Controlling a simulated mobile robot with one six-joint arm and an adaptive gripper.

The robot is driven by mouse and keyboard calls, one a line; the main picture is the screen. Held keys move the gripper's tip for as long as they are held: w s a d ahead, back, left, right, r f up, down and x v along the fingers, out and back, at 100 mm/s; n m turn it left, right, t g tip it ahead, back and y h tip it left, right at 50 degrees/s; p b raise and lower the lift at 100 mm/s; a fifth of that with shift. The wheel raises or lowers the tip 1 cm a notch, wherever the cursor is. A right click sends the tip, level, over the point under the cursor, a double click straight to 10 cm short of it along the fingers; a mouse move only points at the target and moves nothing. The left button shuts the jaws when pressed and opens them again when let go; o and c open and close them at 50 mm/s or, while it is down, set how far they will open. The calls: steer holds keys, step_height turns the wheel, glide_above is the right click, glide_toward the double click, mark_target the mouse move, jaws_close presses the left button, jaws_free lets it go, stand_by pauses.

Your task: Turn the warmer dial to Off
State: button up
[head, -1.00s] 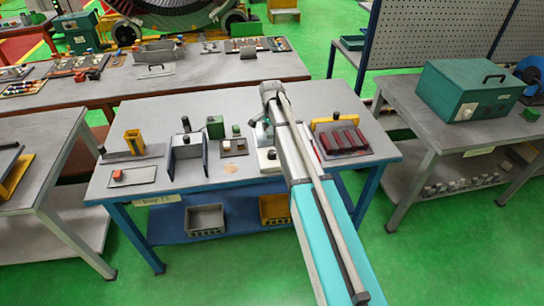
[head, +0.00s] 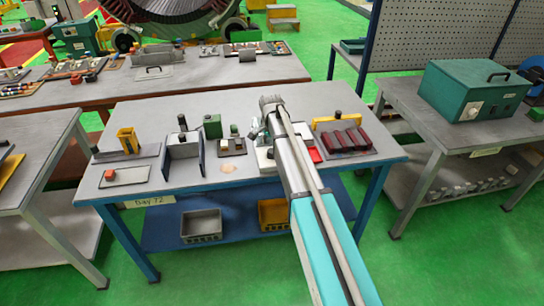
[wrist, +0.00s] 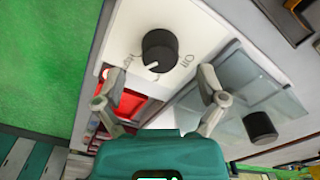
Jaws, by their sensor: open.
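A black round dial (wrist: 158,50) with a white pointer line sits on a white panel (wrist: 185,22) in the wrist view. The word Off is printed to its right, and another label, hard to read, is at its left. The pointer is toward the lower part of the picture, not at the Off label. My gripper (wrist: 160,88) is open, with its two fingers apart below the dial in the picture and nothing between them. In the head view, a white unit (head: 265,158) shows beside my arm on the middle bench; my arm hides much of that area.
A second black knob (wrist: 260,127) stands on a grey translucent-looking part in the wrist view, near the right finger. A red tray (wrist: 128,103) lies by the left finger. In the head view, dark red blocks (head: 345,139) and a green box (head: 212,126) flank my arm.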

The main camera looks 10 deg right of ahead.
mark_target(271, 151)
steer(key=shift+f+b, duration=1.35)
steer(key=shift+f, duration=0.3)
